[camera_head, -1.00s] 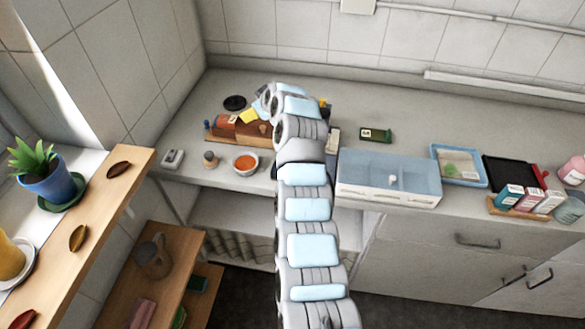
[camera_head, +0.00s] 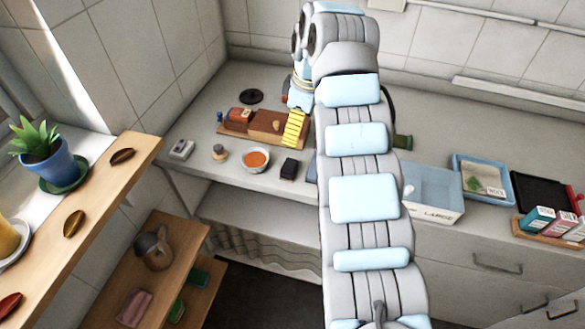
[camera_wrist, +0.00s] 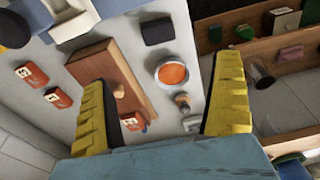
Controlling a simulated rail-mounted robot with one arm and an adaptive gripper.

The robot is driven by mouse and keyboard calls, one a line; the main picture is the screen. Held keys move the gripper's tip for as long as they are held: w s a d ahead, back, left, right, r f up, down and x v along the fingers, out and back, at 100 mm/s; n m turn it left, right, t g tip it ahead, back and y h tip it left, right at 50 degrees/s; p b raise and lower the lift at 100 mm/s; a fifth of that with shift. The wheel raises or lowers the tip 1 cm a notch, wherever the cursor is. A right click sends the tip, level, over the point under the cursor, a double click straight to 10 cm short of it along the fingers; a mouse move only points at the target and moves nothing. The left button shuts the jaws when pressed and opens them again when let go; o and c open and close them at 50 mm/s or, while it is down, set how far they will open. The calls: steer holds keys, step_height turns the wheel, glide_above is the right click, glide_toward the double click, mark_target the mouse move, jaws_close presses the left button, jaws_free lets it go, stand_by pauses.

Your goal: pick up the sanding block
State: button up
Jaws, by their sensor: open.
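A small dark block (camera_head: 289,169), perhaps the sanding block, sits on the counter right of the orange-filled bowl (camera_head: 255,159). In the wrist view the dark block (camera_wrist: 157,31) lies above the bowl (camera_wrist: 173,73), beyond my fingertips. My gripper (camera_head: 294,127) shows yellow fingers above the right end of a wooden tray (camera_head: 221,130), behind the block. In the wrist view my gripper (camera_wrist: 163,70) is open with nothing held; its fingers stand wide apart. A brown wooden piece with a knob (camera_wrist: 104,72) shows beside the left finger.
A cork-topped jar (camera_head: 219,152) and a small white device (camera_head: 181,149) stand left of the bowl. My arm hides the middle of the counter. A wooden ledge with a plant (camera_head: 48,158) is at left.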

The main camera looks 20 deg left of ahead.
steer(key=p, duration=0.2)
glide_toward(290, 165)
steer(key=f, duration=0.5)
steer(key=shift+s+a+f, duration=0.2)
steer(key=shift+a, duration=0.2)
steer(key=shift+a+f+p, duration=0.15)
steer(key=shift+f+p, duration=0.4)
steer(key=shift+f, duration=0.85)
steer(key=shift+a+f+p, duration=0.2)
steer(key=shift+f+p, duration=0.35)
steer(key=shift+f, duration=0.8)
steer(key=shift+w+r, duration=0.1)
steer(key=c, duration=1.3)
